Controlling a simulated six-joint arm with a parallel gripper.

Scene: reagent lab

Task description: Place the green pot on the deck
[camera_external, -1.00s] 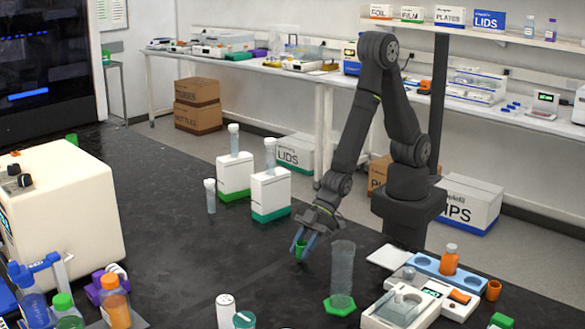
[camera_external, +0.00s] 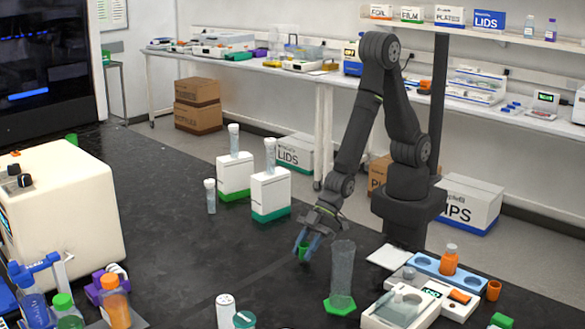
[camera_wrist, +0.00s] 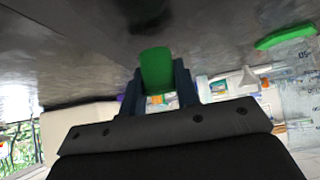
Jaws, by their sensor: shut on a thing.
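My gripper (camera_external: 306,246) is shut on a small green pot (camera_external: 303,252), low over the black bench, left of the tall clear cylinder. In the wrist view the green pot (camera_wrist: 157,70) sits between the two dark fingers. I cannot tell whether the pot touches the bench. No part is clearly marked as the deck; a blue tray with round recesses (camera_external: 424,263) lies at the right, with an orange bottle (camera_external: 449,260) standing in it.
A clear cylinder on a green hexagonal foot (camera_external: 340,306) stands close right of my gripper. A white instrument (camera_external: 402,308) and an orange pot (camera_external: 494,290) are farther right. White blocks with tubes (camera_external: 270,193) stand behind left. The bench left of my gripper is clear.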

